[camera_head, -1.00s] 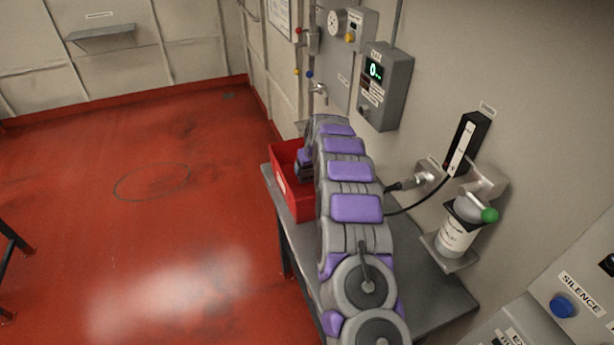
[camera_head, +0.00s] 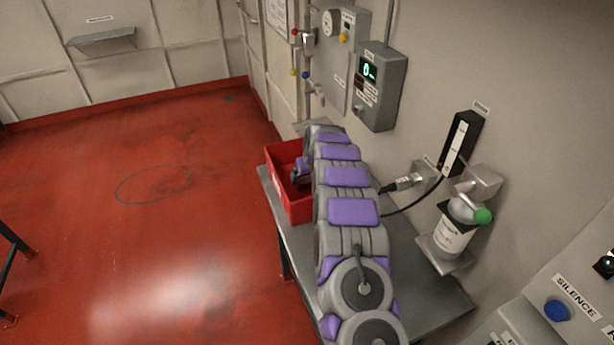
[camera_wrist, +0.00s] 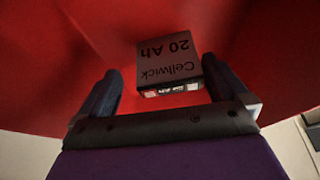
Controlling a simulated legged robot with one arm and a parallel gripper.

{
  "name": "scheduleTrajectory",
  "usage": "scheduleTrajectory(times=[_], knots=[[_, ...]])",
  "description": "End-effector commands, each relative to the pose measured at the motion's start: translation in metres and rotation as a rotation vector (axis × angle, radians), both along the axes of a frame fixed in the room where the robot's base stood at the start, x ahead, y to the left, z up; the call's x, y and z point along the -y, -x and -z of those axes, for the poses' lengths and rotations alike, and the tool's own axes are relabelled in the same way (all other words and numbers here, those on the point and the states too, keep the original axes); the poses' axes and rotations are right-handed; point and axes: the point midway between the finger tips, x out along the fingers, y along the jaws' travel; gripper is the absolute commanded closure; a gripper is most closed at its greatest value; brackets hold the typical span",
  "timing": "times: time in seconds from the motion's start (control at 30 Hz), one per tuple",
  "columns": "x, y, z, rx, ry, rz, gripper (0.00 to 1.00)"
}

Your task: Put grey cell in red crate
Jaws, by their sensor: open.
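The red crate (camera_head: 297,207) stands at the left end of the grey bench, partly hidden behind my arm. My gripper (camera_head: 300,174) is at the crate's opening in the head view, mostly hidden by the arm. In the wrist view my gripper (camera_wrist: 168,92) is open, with its two fingers spread apart. The grey cell (camera_wrist: 165,62), labelled "Cellwick 20 Ah", lies inside the red crate walls, beyond and between the fingertips. The cell appears clear of both fingers. In the head view I cannot make out the cell.
The grey bench (camera_head: 428,285) runs along the wall under my arm. A bottle (camera_head: 455,232) sits in a wall bracket to the right. A cable connector (camera_head: 402,184) and a display box (camera_head: 382,90) are on the wall.

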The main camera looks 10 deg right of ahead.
Motion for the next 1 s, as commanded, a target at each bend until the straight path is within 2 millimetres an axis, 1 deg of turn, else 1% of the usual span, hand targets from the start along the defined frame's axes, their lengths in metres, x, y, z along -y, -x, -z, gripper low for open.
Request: scheduleTrajectory(times=[0.17, 0.37, 0.6, 0.8, 0.9, 1.0], knots=[[-0.005, 0.002, -0.009, 0.002, 0.006, -0.004, 0.0], [0.001, 0.011, -0.028, 0.0, 0.0, -0.002, 0.0], [0.01, 0.027, -0.068, 0.002, -0.004, -0.002, 0.0], [0.007, 0.039, -0.1, 0.002, 0.001, -0.003, 0.0], [0.006, 0.043, -0.107, 0.002, 0.003, -0.003, 0.0], [0.006, 0.044, -0.11, 0.001, 0.004, -0.003, 0.0]])
